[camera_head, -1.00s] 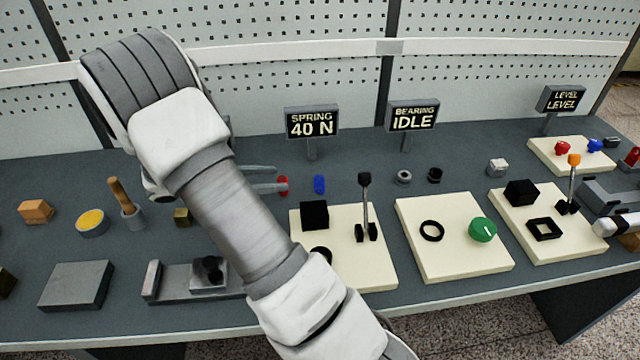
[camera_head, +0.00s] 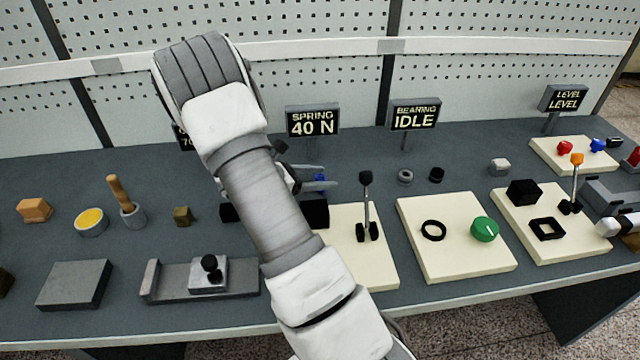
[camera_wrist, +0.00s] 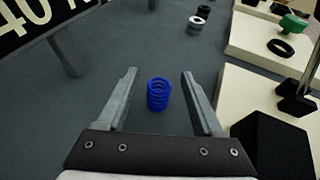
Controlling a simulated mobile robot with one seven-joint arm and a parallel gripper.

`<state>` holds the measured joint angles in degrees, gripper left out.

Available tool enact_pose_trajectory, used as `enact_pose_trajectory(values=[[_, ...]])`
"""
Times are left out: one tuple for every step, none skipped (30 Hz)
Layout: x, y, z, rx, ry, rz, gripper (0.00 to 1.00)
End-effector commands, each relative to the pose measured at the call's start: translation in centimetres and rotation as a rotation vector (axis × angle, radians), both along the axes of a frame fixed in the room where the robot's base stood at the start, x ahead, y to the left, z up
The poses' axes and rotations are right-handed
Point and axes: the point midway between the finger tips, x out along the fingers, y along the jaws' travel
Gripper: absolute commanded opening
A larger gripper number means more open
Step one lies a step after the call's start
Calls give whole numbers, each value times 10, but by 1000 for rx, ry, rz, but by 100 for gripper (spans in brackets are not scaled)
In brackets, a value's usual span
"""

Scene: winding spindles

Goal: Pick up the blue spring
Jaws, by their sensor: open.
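The blue spring (camera_wrist: 158,94) stands upright on the grey bench in the wrist view. It sits between the two open fingers of my gripper (camera_wrist: 158,92), with a gap on both sides and nothing held. In the head view the blue spring (camera_head: 319,180) shows just behind and between the fingertips of my gripper (camera_head: 335,177), partly covered by them. My arm hides part of the bench to the left of the spring.
A cream panel (camera_head: 375,268) with a black block (camera_head: 316,213) and a lever (camera_head: 366,205) lies in front of the spring. The "SPRING 40 N" sign (camera_head: 312,122) stands behind. Two small rings (camera_head: 405,176) lie to the right.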

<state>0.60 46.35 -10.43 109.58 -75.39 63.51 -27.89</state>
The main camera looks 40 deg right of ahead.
Motion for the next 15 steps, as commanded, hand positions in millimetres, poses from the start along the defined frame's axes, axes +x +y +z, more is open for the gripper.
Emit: enact_pose_trajectory(values=[[0, -1, -1, 0, 0, 1, 68], [0, -1, -1, 1, -1, 2, 68], [0, -1, -1, 1, -1, 2, 68], [0, -1, -1, 1, -1, 2, 68], [0, -1, -1, 1, -1, 2, 68], [0, -1, 0, 1, -1, 2, 68], [0, -1, 0, 1, -1, 2, 63], [0, -1, 0, 1, -1, 2, 57], [0, -1, 0, 1, -1, 2, 50], [0, -1, 0, 1, -1, 2, 45], [0, -1, 0, 1, -1, 2, 39], [0, -1, 0, 1, -1, 2, 32], [0, -1, 0, 1, -1, 2, 27], [0, -1, 0, 1, -1, 2, 21], [0, -1, 0, 1, -1, 2, 14]])
